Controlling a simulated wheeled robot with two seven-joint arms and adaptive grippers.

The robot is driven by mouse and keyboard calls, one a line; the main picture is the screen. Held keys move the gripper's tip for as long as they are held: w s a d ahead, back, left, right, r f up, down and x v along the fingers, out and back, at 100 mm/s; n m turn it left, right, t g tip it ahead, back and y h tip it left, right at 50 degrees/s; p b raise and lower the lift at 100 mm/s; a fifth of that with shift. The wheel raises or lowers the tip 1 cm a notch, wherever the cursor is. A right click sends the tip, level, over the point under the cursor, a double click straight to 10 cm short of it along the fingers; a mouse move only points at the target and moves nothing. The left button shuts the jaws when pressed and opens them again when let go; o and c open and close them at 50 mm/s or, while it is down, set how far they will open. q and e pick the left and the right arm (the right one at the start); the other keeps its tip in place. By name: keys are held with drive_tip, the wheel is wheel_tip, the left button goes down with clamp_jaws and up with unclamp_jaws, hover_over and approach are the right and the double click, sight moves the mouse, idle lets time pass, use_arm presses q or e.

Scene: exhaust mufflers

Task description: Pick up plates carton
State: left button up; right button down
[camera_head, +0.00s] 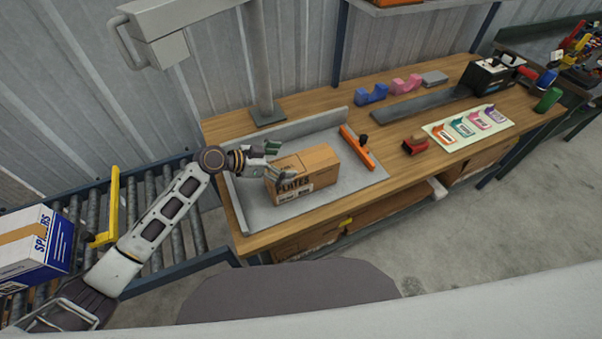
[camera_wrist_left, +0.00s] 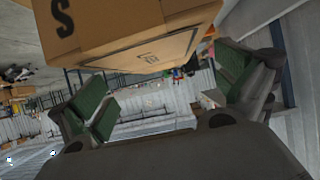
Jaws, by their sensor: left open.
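The plates carton (camera_head: 308,172) is a brown cardboard box with PLATES printed on its front. It sits on the grey tray (camera_head: 345,200) on the wooden workbench. My left gripper (camera_head: 277,161) is at the carton's left end, with its fingers apart. In the left wrist view, the carton (camera_wrist_left: 130,30) fills the top middle, and the green-padded fingers of the left gripper (camera_wrist_left: 165,92) are spread below it to either side. I cannot tell whether a finger touches the carton. My right gripper is not in view.
An orange-handled tool (camera_head: 358,148) lies right of the carton. A red block (camera_head: 414,145), a card of coloured pieces (camera_head: 468,128) and tape dispensers (camera_head: 371,94) are further right. A grey post (camera_head: 262,60) stands behind. A blue-and-white box (camera_head: 38,248) is on the roller conveyor (camera_head: 150,185).

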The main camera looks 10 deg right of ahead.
sight(299, 163)
use_arm(q)
drive_tip(key=shift+d, duration=0.1)
idle(0.3)
drive_tip(key=shift+p+x, duration=0.75)
drive_tip(key=shift+x, duration=1.85)
drive_tip(key=shift+s, duration=0.1)
drive_tip(key=shift+f, duration=0.1)
drive_tip(key=c, duration=1.8)
drive_tip(key=shift+c, duration=0.3)
